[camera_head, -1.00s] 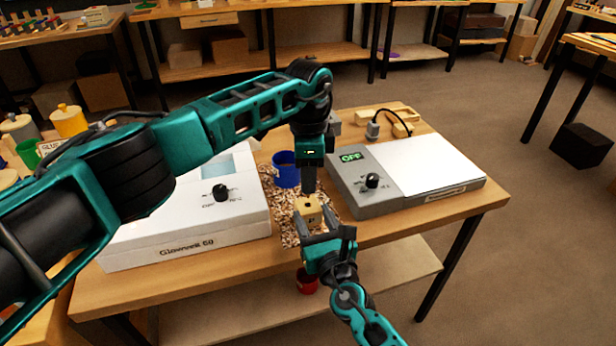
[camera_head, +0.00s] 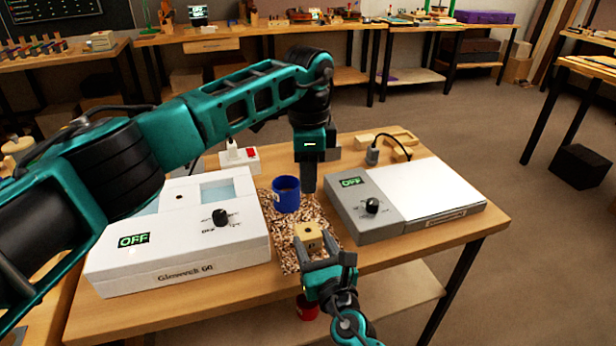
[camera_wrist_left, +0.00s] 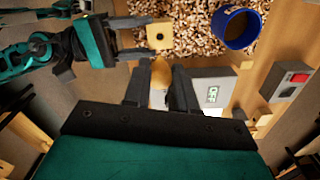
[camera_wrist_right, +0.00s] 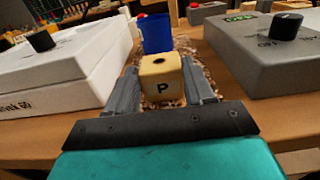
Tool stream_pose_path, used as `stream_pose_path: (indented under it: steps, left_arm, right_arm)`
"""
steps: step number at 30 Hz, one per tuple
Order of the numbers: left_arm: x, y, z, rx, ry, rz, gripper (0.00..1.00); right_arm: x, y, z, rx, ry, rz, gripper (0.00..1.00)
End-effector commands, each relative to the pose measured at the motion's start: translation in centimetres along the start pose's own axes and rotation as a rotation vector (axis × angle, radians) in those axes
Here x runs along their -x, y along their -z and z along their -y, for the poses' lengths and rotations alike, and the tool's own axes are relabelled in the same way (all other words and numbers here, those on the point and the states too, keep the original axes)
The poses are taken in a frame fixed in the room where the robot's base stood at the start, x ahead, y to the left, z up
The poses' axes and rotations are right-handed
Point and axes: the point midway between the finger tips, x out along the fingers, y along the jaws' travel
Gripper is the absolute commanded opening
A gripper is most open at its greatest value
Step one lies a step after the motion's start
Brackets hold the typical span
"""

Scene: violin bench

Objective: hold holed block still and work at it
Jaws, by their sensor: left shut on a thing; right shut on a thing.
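The holed block (camera_head: 309,236) is a small pale wooden cube with a dark hole in its top. My right gripper (camera_head: 326,258) is shut on it from the near side, over the wood chips. In the right wrist view the block (camera_wrist_right: 160,80) sits upright between the fingers and shows a letter P. My left gripper (camera_head: 309,190) points down above and behind the block, apart from it. In the left wrist view a slim tan piece (camera_wrist_left: 159,82) sits between its fingers; its far end is not clear. The block (camera_wrist_left: 159,36) shows beyond the fingertips.
A blue cup (camera_head: 286,200) stands on the wood chips (camera_head: 290,255) behind the block. A white machine (camera_head: 180,250) reading OFF is on the left, a grey device (camera_head: 370,207) reading OFF on the right. A red-switched box (camera_head: 240,156) and wooden pieces (camera_head: 400,140) lie behind.

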Motion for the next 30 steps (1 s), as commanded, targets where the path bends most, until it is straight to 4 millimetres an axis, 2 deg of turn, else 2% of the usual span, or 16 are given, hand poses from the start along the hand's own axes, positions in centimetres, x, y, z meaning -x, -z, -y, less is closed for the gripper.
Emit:
stream_pose_path:
  steps: [2, 3, 12, 19, 23, 26, 30]
  left_arm:
    - [0.0, 0.0, 0.0, 0.0, 0.0, 0.0, 0.0]
    - [0.0, 0.0, 0.0, 0.0, 0.0, 0.0, 0.0]
    - [0.0, 0.0, 0.0, 0.0, 0.0, 0.0, 0.0]
    - [0.0, 0.0, 0.0, 0.0, 0.0, 0.0, 0.0]
    - [-0.1, 0.0, 0.0, 0.0, 0.0, 0.0, 0.0]
    - [0.0, 0.0, 0.0, 0.0, 0.0, 0.0, 0.0]
    - [0.0, 0.0, 0.0, 0.0, 0.0, 0.0, 0.0]
  right_arm:
    - [0.0, 0.0, 0.0, 0.0, 0.0, -0.001, 0.21]
    - [0.0, 0.0, 0.0, 0.0, 0.0, -0.001, 0.54]
    - [0.0, 0.0, 0.0, 0.0, 0.0, -0.001, 0.82]
    - [0.1, 0.0, 0.0, 0.0, 0.0, 0.0, 0.82]
    - [0.8, 0.1, 0.0, 0.0, 0.0, -0.001, 0.82]
    - [2.2, 0.1, 0.0, -0.001, 0.0, -0.002, 0.82]
    - [5.0, 0.1, 0.0, 0.001, 0.0, -0.003, 0.82]
